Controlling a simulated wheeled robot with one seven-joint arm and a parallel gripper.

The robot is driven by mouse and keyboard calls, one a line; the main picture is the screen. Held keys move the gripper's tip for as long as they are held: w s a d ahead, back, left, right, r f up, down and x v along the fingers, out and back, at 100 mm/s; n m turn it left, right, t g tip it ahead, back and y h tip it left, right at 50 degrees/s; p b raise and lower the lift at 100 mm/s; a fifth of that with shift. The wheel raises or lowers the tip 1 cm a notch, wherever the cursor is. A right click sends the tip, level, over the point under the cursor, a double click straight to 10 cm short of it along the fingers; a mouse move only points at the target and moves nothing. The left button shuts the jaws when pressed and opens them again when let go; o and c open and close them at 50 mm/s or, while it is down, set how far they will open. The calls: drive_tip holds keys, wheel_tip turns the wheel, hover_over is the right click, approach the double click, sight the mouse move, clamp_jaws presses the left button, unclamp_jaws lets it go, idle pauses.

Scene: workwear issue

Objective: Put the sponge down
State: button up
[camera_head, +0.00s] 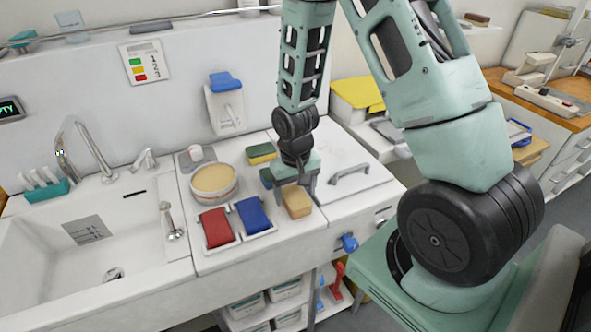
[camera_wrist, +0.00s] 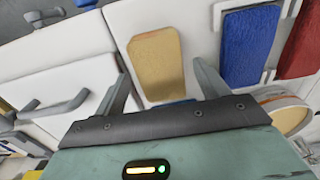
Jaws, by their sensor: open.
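A tan sponge (camera_head: 297,203) lies flat on the white counter, right of the blue cloth pad. In the wrist view the sponge (camera_wrist: 157,62) lies beyond my fingers, with its near end roughly between their lines. My gripper (camera_head: 292,182) is open above the counter, just behind the sponge in the head view. In the wrist view the gripper (camera_wrist: 163,78) shows its two fingers apart with nothing held between them. I cannot tell the exact height of the fingertips. A green-and-yellow sponge (camera_head: 262,153) lies farther back.
A blue pad (camera_head: 253,215) and a red pad (camera_head: 216,228) lie in white holders left of the sponge. A round tub (camera_head: 214,182) stands behind them. A grey handle (camera_head: 349,174) rises on the right panel. The sink (camera_head: 90,255) is at left. A blue item shows partly behind my gripper.

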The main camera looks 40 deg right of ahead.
sight(295, 197)
wheel_tip(295, 197, up, 9)
drive_tip(key=b, duration=0.1)
drive_tip(key=s+a+r+n, duration=0.2)
drive_tip(key=a, duration=0.4)
drive_tip(key=s+a+r+n, duration=0.2)
drive_tip(key=a+r, duration=0.1)
drive_tip(key=a, duration=0.3)
drive_tip(key=s+a+r+n, duration=0.4)
drive_tip(key=s+a+n, duration=0.3)
drive_tip(key=s+a, duration=0.3)
drive_tip(key=s, duration=0.3)
drive_tip(key=shift+s+a+y, duration=0.3)
drive_tip(key=shift+s, duration=0.05)
drive_tip(key=shift+f+b, duration=0.8)
drive_tip(key=shift+b, duration=0.1)
